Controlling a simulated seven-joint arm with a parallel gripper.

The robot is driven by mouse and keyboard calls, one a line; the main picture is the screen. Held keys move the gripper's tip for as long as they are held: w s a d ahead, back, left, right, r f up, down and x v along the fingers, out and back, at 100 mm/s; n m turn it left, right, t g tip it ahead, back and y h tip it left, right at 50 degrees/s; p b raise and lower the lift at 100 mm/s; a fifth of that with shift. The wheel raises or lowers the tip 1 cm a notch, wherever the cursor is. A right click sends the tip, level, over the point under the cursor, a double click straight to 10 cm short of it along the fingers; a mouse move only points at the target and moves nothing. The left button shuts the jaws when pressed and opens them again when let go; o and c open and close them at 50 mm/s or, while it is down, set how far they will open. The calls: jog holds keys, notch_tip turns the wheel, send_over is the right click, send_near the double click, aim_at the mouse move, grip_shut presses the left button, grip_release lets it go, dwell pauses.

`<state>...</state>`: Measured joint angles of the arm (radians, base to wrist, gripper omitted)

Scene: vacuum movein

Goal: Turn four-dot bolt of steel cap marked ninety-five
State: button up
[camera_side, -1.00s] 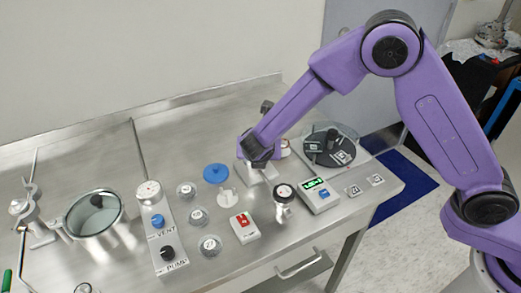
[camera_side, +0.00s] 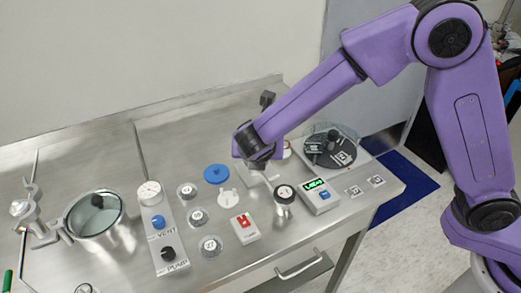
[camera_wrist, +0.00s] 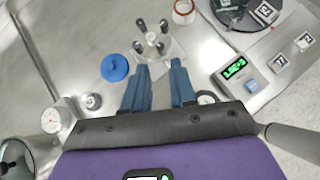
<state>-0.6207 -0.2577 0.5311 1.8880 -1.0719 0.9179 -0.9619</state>
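My gripper (camera_wrist: 161,88) is open and empty in the wrist view, its two blue-grey fingers apart. Beyond the fingertips is a pale plate (camera_wrist: 172,54) carrying several dark-tipped upright posts (camera_wrist: 151,38). In the side view my gripper (camera_side: 256,160) hangs over this plate and partly hides it. Several small round clear-and-metal pieces with printed labels, one of them a labelled disc (camera_side: 210,245), stand on the bench; their numbers are too small to read. A steel jar with a dark-ringed, white-topped lid (camera_side: 283,192) stands right of them. I cannot make out a ninety-five mark or a four-dot bolt.
A blue knobbed disc (camera_side: 216,173) lies left of the plate. A display box (camera_side: 320,196), a red-switch box (camera_side: 244,228) and a VENT/PUMP panel (camera_side: 163,228) stand nearby. A dark round turntable (camera_side: 330,150) is at right, a glass-topped chamber (camera_side: 97,214) at left. Bench behind is clear.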

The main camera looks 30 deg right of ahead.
jog(key=v, duration=0.9)
jog(key=shift+o, duration=1.5)
jog(key=shift+m, duration=0.3)
jog(key=w+d+r+m+g+y, duration=0.2)
jog(key=w+d+m+g, duration=0.3)
jog(key=m, duration=1)
jog(key=w+d+r+m+g+y, duration=0.25)
jog(key=w+m, duration=0.45)
jog(key=m, duration=0.7)
jog(key=f, duration=1.7)
jog(key=shift+s+a, duration=0.25)
jog(key=shift+a, duration=0.15)
